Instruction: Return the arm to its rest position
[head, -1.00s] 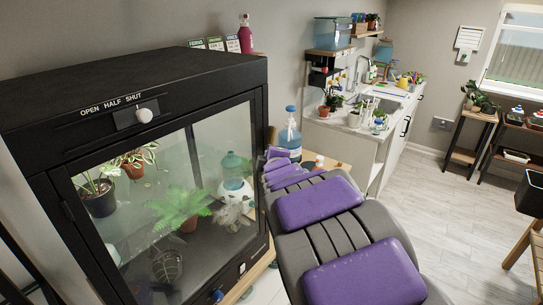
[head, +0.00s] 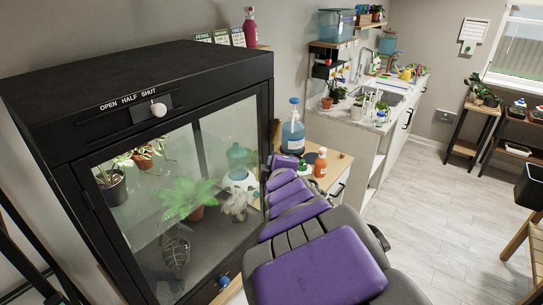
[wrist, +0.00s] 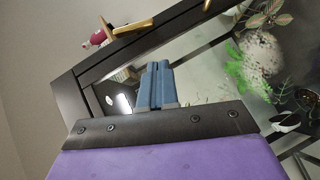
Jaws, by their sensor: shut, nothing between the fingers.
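My arm with purple pads reaches from the bottom of the head view toward the right side of a black glass-fronted plant cabinet. My gripper's fingers are hidden in the head view. In the wrist view my gripper (wrist: 156,65) shows as two blue fingers pressed together, with nothing between them. The black cabinet frame (wrist: 190,22) and its glass fill much of the wrist view behind the fingers. The cabinet (head: 125,75) has a knob (head: 158,109) beside the words OPEN HALF SHUT.
Potted plants, including a fern (head: 187,197), stand behind the cabinet glass. A sink counter (head: 372,118) is behind. Floor (head: 440,220) at the right is clear.

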